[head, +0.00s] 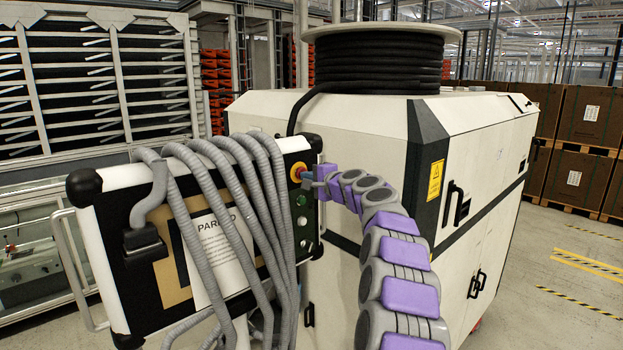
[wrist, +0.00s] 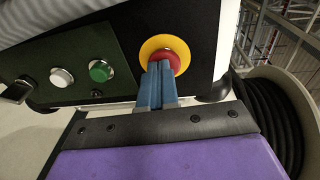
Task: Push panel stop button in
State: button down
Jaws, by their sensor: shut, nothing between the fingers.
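The red stop button (wrist: 170,58) with its yellow ring (wrist: 150,46) sits on the dark end of the control panel (head: 175,245). In the head view the yellow ring (head: 298,171) shows at the panel's upper right, partly behind my gripper. My gripper (wrist: 157,70) has its two blue fingers shut together with nothing between them. Their tips overlap the lower left part of the red button in the wrist view and seem to be at or against it. How far the button is pressed in cannot be told. In the head view my gripper (head: 308,176) reaches the panel from the right.
A green button (wrist: 100,70) and a white button (wrist: 61,77) sit beside the stop button. Grey hoses (head: 232,190) hang over the panel. A white cabinet (head: 480,170) with a black cable reel (head: 378,62) stands behind my arm. Brown crates (head: 588,115) stand at the right.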

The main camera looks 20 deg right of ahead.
jog(key=b+v, duration=0.2)
jog(key=v, duration=1.2)
jog(key=shift+d+b, duration=0.2)
jog(key=shift+b, duration=0.1)
jog(key=shift+w, duration=0.1)
